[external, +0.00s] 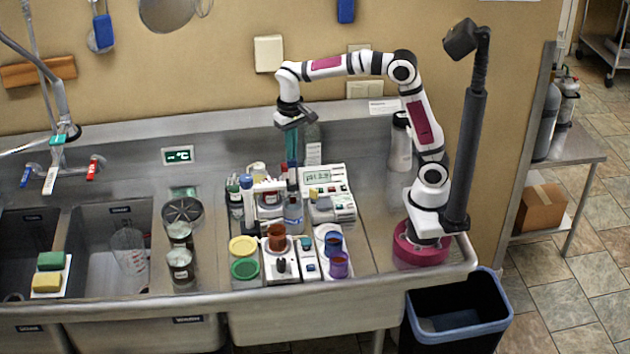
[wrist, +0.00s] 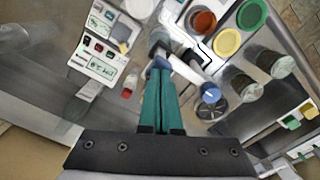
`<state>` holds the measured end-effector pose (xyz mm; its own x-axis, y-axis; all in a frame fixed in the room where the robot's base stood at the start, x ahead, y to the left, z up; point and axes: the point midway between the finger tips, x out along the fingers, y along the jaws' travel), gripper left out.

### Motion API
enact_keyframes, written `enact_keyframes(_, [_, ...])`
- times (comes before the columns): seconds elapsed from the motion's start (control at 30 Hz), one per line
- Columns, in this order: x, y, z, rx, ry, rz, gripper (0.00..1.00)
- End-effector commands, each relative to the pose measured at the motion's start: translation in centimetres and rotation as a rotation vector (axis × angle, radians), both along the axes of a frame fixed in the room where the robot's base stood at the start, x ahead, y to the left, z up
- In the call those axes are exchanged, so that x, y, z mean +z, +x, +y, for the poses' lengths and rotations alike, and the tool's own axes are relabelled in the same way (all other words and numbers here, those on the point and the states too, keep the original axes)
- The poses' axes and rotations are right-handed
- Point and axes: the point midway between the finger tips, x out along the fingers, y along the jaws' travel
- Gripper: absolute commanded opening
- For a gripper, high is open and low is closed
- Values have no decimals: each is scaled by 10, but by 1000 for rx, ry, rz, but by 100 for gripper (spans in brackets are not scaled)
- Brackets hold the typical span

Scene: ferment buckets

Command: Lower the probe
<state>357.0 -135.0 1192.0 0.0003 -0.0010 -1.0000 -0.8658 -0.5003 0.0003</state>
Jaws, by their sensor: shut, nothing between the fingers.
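My gripper (external: 291,158) hangs down over the middle of the counter with its teal fingers together and empty. The fingers also show in the wrist view (wrist: 161,75), with tips over the crowded bench gear. The likely probe holder is a white stand with a blue top (external: 246,182) and a white side arm, left of the fingers. In the wrist view a white piece with a blue end (wrist: 210,93) lies right of the fingertips. I cannot clearly tell the probe itself. The white pH meter (external: 326,187) stands to the right; its display shows in the wrist view (wrist: 101,66).
A brown cup (external: 276,236) stands on a white base. Yellow (external: 243,246) and green (external: 245,269) round tops are left of it. Blue and purple cups (external: 338,262) are to the right. Two jars (external: 180,262) stand near the sink. Bare counter lies right of the meter.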

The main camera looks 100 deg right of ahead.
Motion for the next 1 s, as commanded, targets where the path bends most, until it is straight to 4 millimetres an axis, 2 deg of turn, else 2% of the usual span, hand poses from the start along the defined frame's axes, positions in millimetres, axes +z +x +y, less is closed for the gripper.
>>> enact_keyframes(1.0, [-31, 0, 0, 0, 2, 1, 0])
